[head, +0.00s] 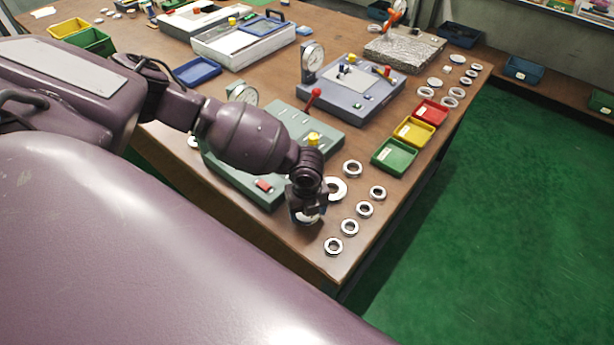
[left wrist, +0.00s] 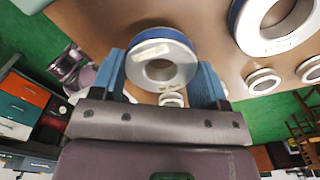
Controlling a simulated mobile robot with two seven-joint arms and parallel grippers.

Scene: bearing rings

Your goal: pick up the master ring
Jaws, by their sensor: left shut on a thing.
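The master ring, as its pale label and blue band suggest, is a thick pale metal ring (left wrist: 160,50). It sits between the two blue fingers of my left gripper (left wrist: 163,80), which is shut on it. I cannot tell whether the ring touches the table. My right gripper is not in view.
A large ring (head: 338,188) lies just beside the gripper, and several smaller rings (head: 349,227) lie to its right. A grey-green gauge plate (head: 262,192) is close on the left. Green, yellow and red bins (head: 394,156) stand farther right near the table edge.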

